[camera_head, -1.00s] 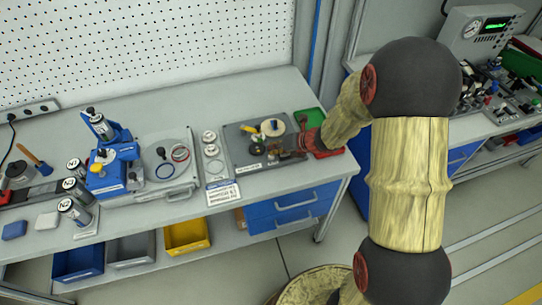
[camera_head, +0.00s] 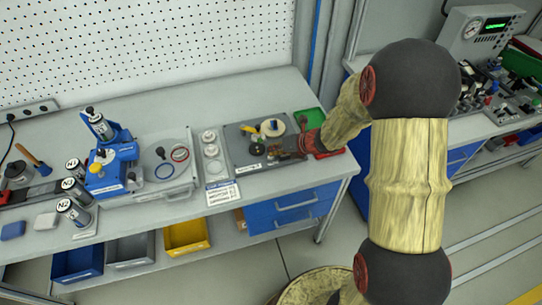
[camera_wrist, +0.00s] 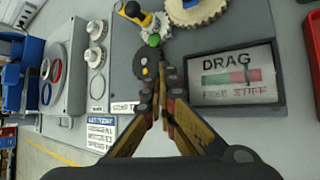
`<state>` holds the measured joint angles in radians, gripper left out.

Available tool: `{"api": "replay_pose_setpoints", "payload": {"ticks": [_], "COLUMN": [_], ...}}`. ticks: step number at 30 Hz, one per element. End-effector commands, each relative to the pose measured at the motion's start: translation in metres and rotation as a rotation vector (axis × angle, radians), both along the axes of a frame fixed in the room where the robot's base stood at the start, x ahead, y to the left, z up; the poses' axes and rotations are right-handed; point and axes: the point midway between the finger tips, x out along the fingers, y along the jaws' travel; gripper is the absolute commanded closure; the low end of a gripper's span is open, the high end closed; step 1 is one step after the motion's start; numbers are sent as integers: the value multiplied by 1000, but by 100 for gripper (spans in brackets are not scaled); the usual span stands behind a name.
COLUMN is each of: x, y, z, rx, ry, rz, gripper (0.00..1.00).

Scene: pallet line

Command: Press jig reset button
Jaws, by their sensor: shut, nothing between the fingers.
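The grey jig plate (camera_head: 236,151) lies on the bench top, and its surface also shows in the wrist view (camera_wrist: 120,42). A small green knob or button (camera_wrist: 154,40) sits on it near a white toothed part, beyond my fingertips. A dark round disc (camera_wrist: 147,66) with yellow spots lies just ahead of the fingertips. I cannot tell which part is the reset button. My gripper (camera_wrist: 162,82) is shut and empty, pointing at the disc, low over the plate; contact cannot be judged. In the head view my gripper (camera_head: 278,153) is over the plate's right part.
A framed DRAG display (camera_wrist: 236,75) lies close right of my fingers. A yellow-and-black handle (camera_wrist: 136,13) and a pale gear (camera_wrist: 196,10) stand beyond. A green tray (camera_head: 308,117) and a blue fixture (camera_head: 108,170) are also on the bench.

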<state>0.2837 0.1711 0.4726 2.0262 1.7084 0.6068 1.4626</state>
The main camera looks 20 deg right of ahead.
Motion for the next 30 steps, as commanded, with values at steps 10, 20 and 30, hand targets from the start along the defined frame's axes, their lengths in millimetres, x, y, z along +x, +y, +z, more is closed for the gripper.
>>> {"api": "replay_pose_setpoints", "payload": {"ticks": [10, 20, 30], "x": [-1, -1, -1], "y": [0, 0, 0], "z": [-4, -2, 15], "rx": [1, 1, 0], "ry": [1, 2, 1], "rz": [0, 0, 1], "gripper": [100, 100, 100]}}
